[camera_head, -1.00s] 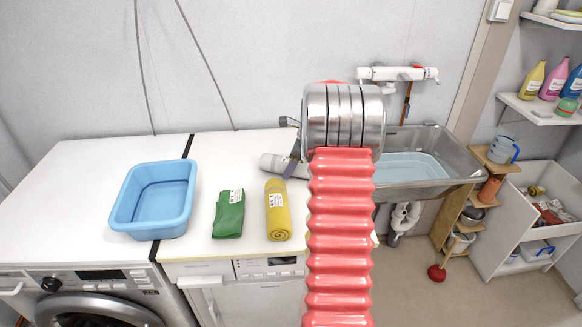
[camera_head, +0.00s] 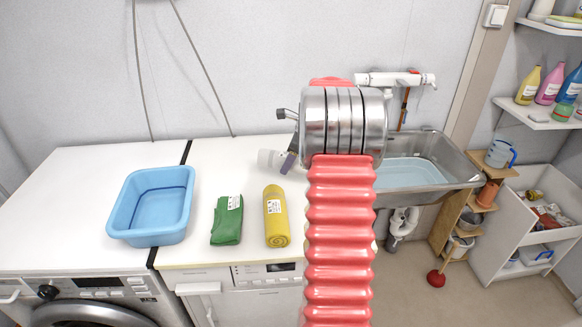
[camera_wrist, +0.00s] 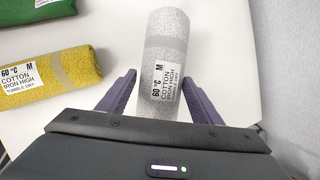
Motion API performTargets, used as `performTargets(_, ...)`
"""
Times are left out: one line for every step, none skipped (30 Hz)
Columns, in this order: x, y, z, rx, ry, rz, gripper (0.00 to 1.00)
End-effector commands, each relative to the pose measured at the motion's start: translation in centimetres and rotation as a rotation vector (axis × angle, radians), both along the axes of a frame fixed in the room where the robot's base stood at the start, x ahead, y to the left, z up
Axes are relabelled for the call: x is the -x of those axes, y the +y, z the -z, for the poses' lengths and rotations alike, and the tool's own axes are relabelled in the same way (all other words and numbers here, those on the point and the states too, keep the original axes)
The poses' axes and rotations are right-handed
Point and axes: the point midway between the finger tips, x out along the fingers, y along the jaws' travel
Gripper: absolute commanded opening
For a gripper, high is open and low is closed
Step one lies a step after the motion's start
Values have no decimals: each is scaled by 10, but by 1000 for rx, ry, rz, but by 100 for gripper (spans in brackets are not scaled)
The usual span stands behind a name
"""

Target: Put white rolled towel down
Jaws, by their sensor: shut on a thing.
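The white rolled towel (camera_wrist: 166,60) stretches away from my gripper (camera_wrist: 160,92) in the wrist view, with its label facing the camera. The purple fingers sit on either side of it and are shut on it. In the head view the towel (camera_head: 268,158) shows as a small pale end at the back of the white worktop, left of my arm. My gripper (camera_head: 289,161) is mostly hidden there by my red arm. I cannot tell whether the towel touches the worktop.
A yellow rolled towel (camera_head: 276,218) and a green folded cloth (camera_head: 227,221) lie on the worktop (camera_head: 215,170) to the left. A blue basin (camera_head: 152,205) stands further left. A metal sink (camera_head: 440,170) is to the right. The wall is close behind.

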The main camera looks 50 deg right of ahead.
Motion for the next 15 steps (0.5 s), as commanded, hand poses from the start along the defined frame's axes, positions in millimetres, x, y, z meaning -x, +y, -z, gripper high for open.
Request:
performTargets(0, 0, -11, 3, -2, -1, 29)
performTargets(0, 0, -16, 3, -2, -1, 29)
performTargets(-1, -1, -23, 3, -4, -1, 29)
performTargets(-1, 0, -28, 2, -2, 0, 29)
performTargets(0, 0, -33, 2, -2, 0, 29)
performTargets(0, 0, -39, 3, -2, -1, 29)
performTargets(0, 0, -42, 3, -2, -1, 29)
performTargets(0, 0, -46, 2, -1, -1, 29)
performTargets(0, 0, -49, 1, -1, -1, 29)
performTargets(0, 0, -51, 1, -1, -1, 29)
performTargets(0, 0, -53, 1, 0, 0, 29)
performTargets(0, 0, -54, 0, 0, 0, 29)
performTargets(0, 0, -55, 0, 0, 0, 29)
performTargets(0, 0, -55, 0, 0, 0, 29)
performTargets(0, 0, -56, -1, 0, 0, 29)
